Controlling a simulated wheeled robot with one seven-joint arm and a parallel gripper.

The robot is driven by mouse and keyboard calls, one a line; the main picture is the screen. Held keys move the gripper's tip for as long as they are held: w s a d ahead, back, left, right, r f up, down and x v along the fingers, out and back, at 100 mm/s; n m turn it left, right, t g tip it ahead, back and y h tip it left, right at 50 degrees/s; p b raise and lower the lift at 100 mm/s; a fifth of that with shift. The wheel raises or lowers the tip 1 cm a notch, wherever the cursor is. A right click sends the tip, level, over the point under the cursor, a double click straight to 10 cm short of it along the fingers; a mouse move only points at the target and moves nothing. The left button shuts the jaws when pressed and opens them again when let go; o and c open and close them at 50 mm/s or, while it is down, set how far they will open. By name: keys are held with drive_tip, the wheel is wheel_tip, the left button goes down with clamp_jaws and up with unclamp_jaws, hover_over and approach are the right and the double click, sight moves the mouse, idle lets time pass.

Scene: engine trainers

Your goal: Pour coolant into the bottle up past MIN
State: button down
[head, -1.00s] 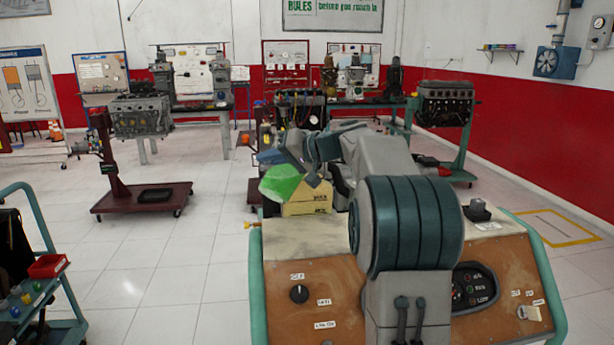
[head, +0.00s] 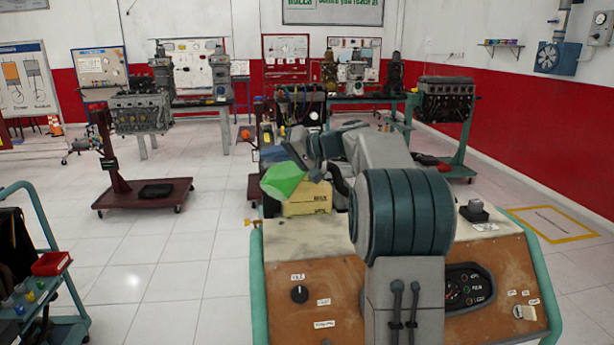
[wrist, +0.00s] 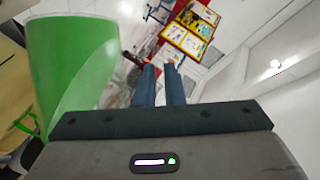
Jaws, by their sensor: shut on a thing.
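A translucent green container (head: 284,180), seemingly the coolant jug, is tilted above the left back of the console in the head view. In the wrist view the green container (wrist: 72,60) fills the upper left, close to the camera. My gripper (head: 314,174) is just right of it in the head view. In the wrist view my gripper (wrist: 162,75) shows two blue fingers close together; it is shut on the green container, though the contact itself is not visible. I cannot make out the bottle or its MIN mark; my arm hides part of the area.
A yellow box (head: 307,200) stands on the console top (head: 310,236), below and beside the green container. A small black-and-grey block (head: 474,211) sits at the console's right. Engine stands are behind. Open white floor (head: 170,260) lies left, beside a cart with a red tray (head: 50,263).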

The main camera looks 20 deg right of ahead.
drive_tip(key=shift+w+d+r+p, duration=0.15)
drive_tip(key=shift+d+r+p, duration=0.1)
drive_tip(key=shift+r+p, duration=0.25)
drive_tip(key=shift+w+d+r+m+p, duration=0.2)
drive_tip(key=shift+d+m+p, duration=0.1)
drive_tip(key=shift+p, duration=0.6)
drive_tip(key=shift+f, duration=0.1)
drive_tip(key=shift+w+d+r+p, duration=0.1)
drive_tip(key=shift+r+p, duration=0.15)
drive_tip(key=shift+p, duration=0.2)
drive_tip(key=shift+w+r+m+y+p, duration=0.15)
drive_tip(key=shift+m+y+p, duration=0.15)
drive_tip(key=shift+p, duration=0.4)
